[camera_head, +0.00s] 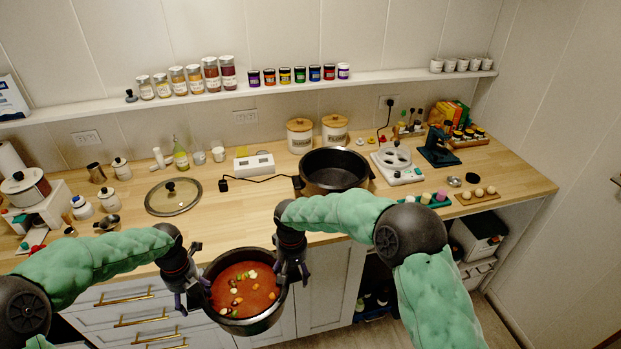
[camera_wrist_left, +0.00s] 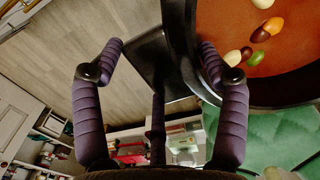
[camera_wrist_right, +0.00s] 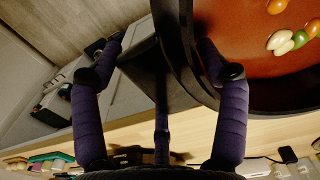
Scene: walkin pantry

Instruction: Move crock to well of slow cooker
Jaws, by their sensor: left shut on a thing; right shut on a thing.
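The crock (camera_head: 240,322) is a dark round pot filled with red-orange stew with several coloured pieces on top. It hangs level in front of the counter's front edge, held between both grippers. My left gripper (camera_head: 196,296) is shut on the crock's left side; the left wrist view shows its purple fingers around the dark handle (camera_wrist_left: 160,62). My right gripper (camera_head: 291,277) is shut on the right side, with its fingers around the other handle (camera_wrist_right: 158,75). The slow cooker (camera_head: 335,184) stands on the counter behind and to the right, with its dark well open and empty.
A glass lid (camera_head: 174,197) lies on the counter at left. A white power strip (camera_head: 254,164) with a black cord is left of the cooker. Two canisters (camera_head: 335,129) stand behind it, a white appliance (camera_head: 397,166) to its right. Counter space left of the cooker is mostly clear.

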